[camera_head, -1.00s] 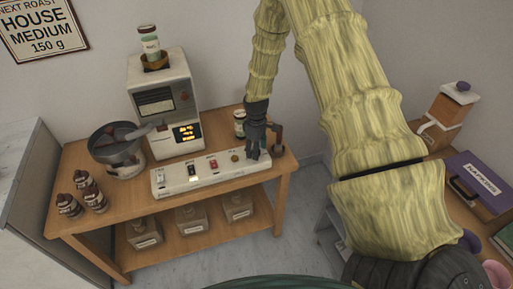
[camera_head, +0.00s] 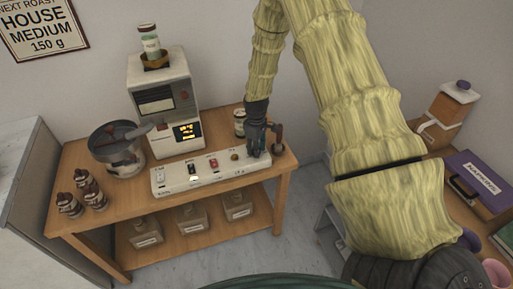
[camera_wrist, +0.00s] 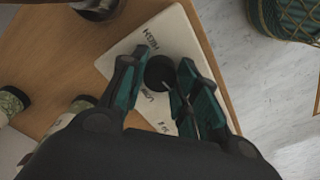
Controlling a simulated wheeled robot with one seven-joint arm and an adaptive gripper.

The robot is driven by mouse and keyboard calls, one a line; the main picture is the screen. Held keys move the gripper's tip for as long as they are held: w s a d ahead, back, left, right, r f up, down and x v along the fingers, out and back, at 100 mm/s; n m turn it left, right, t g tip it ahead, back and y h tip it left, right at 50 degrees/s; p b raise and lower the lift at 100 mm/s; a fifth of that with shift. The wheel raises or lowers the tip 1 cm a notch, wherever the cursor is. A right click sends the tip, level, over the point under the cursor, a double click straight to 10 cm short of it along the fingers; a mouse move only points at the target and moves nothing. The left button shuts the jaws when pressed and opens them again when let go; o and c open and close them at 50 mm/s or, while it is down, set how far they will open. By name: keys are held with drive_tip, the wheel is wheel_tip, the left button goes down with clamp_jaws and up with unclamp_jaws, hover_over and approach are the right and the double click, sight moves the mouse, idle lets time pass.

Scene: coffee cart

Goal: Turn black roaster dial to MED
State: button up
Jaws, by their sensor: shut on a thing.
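The black roaster dial (camera_wrist: 160,72) sits on the right end of a white control panel (camera_head: 205,181). In the wrist view my gripper (camera_wrist: 156,78) has its fingers on either side of the dial and is shut on it. In the head view my gripper (camera_head: 257,147) comes down from above and hides the dial. The white roaster (camera_head: 163,105) with a lit orange display stands behind the panel.
The panel also carries a black switch (camera_head: 192,170), a red switch (camera_head: 213,163) and a small brown knob (camera_head: 235,156). A jar (camera_head: 239,123) and a brown upright part (camera_head: 278,138) stand close to my gripper. A metal pan (camera_head: 118,150) and brown bottles (camera_head: 80,178) stand left.

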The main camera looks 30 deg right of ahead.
drive_tip(key=m, duration=0.6)
drive_tip(key=shift+m, duration=0.3)
drive_tip(key=m, duration=0.3)
drive_tip(key=shift+m, duration=0.4)
drive_tip(key=m, duration=0.3)
drive_tip(key=shift+d+m, duration=0.1)
drive_tip(key=shift+m, duration=0.2)
drive_tip(key=m, duration=0.6)
drive_tip(key=shift+r, duration=0.1)
drive_tip(key=m, duration=0.3)
drive_tip(key=shift+w+m+p, duration=0.1)
drive_tip(key=shift+m+p, duration=0.25)
drive_tip(key=shift+m, duration=1.65)
drive_tip(key=o, duration=1.1)
